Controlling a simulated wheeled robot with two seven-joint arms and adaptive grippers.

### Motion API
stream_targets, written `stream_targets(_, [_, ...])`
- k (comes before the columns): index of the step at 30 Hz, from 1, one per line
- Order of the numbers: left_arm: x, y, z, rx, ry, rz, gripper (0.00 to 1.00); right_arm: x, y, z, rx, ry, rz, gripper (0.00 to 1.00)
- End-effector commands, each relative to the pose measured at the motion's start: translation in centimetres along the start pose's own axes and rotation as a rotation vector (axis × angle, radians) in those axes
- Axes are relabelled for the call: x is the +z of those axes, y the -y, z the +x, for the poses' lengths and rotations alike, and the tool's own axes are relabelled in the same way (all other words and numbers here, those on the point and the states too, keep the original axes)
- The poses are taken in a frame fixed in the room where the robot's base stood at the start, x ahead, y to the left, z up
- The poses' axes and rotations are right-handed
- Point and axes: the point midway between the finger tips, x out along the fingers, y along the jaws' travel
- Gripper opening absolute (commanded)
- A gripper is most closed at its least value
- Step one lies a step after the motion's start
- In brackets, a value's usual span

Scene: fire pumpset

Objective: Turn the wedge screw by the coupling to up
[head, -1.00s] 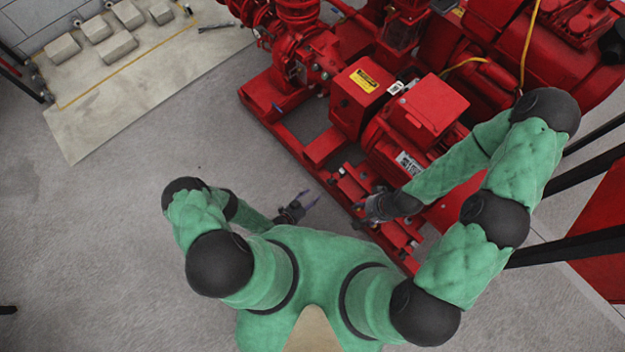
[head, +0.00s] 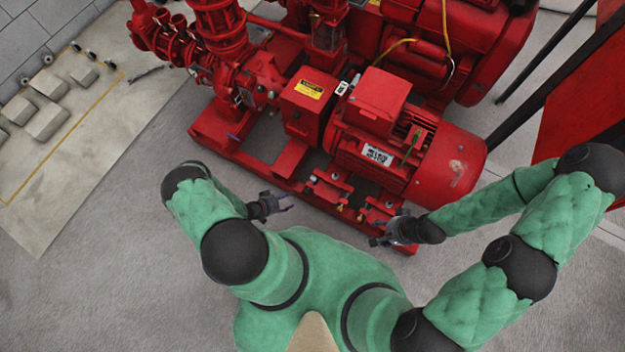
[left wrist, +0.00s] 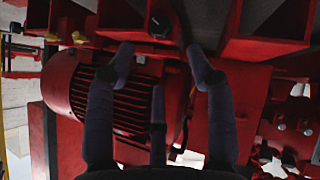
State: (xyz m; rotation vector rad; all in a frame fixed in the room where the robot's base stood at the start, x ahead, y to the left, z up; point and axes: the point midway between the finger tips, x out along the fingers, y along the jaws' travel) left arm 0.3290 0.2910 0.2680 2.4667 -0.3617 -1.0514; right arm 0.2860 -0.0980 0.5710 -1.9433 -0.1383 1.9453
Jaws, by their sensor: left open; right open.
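The red pumpset's motor (head: 400,155) sits right of the red coupling guard box (head: 308,100), which carries a yellow label. Small yellow screws (head: 340,207) show at the red brackets along the near base rail; I cannot tell their turned position. Yellow pieces also show along the top of the left wrist view (left wrist: 162,20). My left gripper (head: 284,201) is open and empty, just off the near side of the base. In the left wrist view its spread fingers (left wrist: 162,65) have red framework beyond them. My right gripper (head: 380,235) is open near the base's right end.
The red base rail (head: 225,150) runs along my near side. Pipes and valves (head: 190,40) stand at the far left. A pale slab (head: 75,150) with several blocks lies at left. The grey floor (head: 140,270) at front left is clear.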

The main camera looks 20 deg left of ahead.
Motion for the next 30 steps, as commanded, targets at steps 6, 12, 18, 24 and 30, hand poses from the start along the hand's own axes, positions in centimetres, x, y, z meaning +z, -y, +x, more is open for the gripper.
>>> stream_targets(6, [0.2, -0.1, 2.6, 0.003, 0.001, 0.000, 0.55, 0.0, -0.3, 0.9, 0.000, 0.000, -0.001, 0.55])
stream_targets(12, [0.2, 0.0, 6.3, 0.003, 0.001, 0.001, 0.55, -0.1, -0.7, 2.1, 0.000, 0.000, 0.000, 0.55])
stream_targets(18, [0.2, 0.0, 9.2, 0.001, 0.001, 0.000, 0.55, -0.1, -1.1, 3.0, 0.000, 0.000, 0.000, 0.55])
stream_targets(24, [0.1, 0.0, 10.5, 0.001, 0.001, 0.000, 0.55, -0.1, -1.2, 3.4, 0.000, 0.000, 0.000, 0.55])
stream_targets(30, [0.0, -0.1, 10.7, 0.000, 0.000, -0.001, 0.55, -0.1, -1.2, 3.4, 0.000, 0.000, 0.000, 0.55])
